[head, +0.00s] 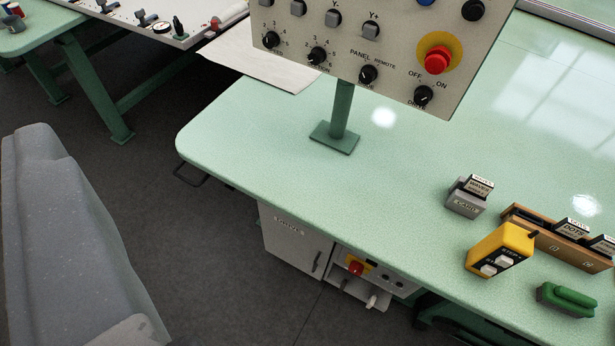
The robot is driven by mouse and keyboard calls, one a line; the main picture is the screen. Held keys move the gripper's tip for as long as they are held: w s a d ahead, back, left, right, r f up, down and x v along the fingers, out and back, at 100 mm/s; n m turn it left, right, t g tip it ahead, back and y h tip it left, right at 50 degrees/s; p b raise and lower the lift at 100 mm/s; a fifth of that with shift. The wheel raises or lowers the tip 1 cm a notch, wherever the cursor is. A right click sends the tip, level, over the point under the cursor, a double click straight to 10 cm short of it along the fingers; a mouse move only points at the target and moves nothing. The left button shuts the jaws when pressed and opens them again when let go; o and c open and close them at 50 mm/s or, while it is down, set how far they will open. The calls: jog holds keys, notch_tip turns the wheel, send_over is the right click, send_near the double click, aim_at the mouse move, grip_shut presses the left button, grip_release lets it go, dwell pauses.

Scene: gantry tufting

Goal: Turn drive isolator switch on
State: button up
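A grey-white cabinet (297,250) under the front of the green table has a label that seems to read DRIVE. On the front of the unit to its right is a red rotary knob (356,268) on a yellow backing, which looks like an isolator switch. It is small here and I cannot tell which way it is turned. On the raised control panel (395,35) is a black knob (424,95) marked OFF, ON and DRIVE; its pointer is too small to read surely. My gripper is not in view.
The panel has a red mushroom button (437,60) on yellow and stands on a green post (341,115). A yellow button box (499,250), a grey block (467,196), a wooden rack (560,240) and a green-handled item (567,298) lie at right. Dark floor lies open before the cabinet.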

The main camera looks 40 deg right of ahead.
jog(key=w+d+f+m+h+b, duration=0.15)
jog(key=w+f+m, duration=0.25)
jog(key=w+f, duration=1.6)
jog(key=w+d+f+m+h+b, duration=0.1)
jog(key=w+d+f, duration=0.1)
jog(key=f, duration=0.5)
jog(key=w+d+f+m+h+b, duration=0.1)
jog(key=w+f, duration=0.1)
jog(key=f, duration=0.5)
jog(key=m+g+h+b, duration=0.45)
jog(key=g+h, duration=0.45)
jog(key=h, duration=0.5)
send_near(353, 271)
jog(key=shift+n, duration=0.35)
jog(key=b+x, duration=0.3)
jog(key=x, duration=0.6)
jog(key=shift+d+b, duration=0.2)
jog(key=shift+b, duration=0.2)
